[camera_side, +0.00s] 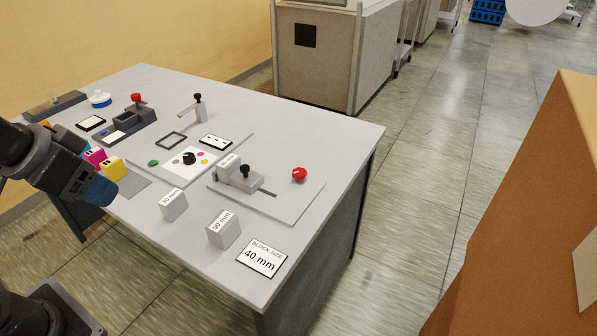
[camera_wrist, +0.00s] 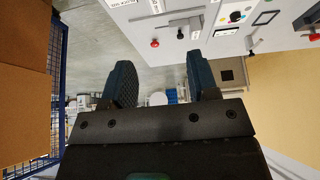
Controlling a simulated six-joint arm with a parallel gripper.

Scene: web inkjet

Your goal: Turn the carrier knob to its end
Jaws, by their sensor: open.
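A red round knob (camera_side: 299,174) sits at the right end of a grey plate (camera_side: 291,206) on the table. On the same plate a grey carriage (camera_side: 227,178) with a black knob (camera_side: 244,171) stands at a slot. No label shows which is the carrier knob. The red knob (camera_wrist: 155,43) and black knob (camera_wrist: 180,34) also show near the top of the wrist view. My gripper (camera_side: 103,197) is above the table's left side, far from both knobs. Its two fingers (camera_wrist: 161,84) are apart with nothing between them.
Blocks marked with sizes (camera_side: 223,230) and a "40 mm" card (camera_side: 262,258) are along the table's front. Yellow and magenta cartridges (camera_side: 112,168) stand beside my gripper. Behind are a colour-dot panel (camera_side: 188,160), a post with a black knob (camera_side: 198,106) and a red-knobbed fixture (camera_side: 128,119).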

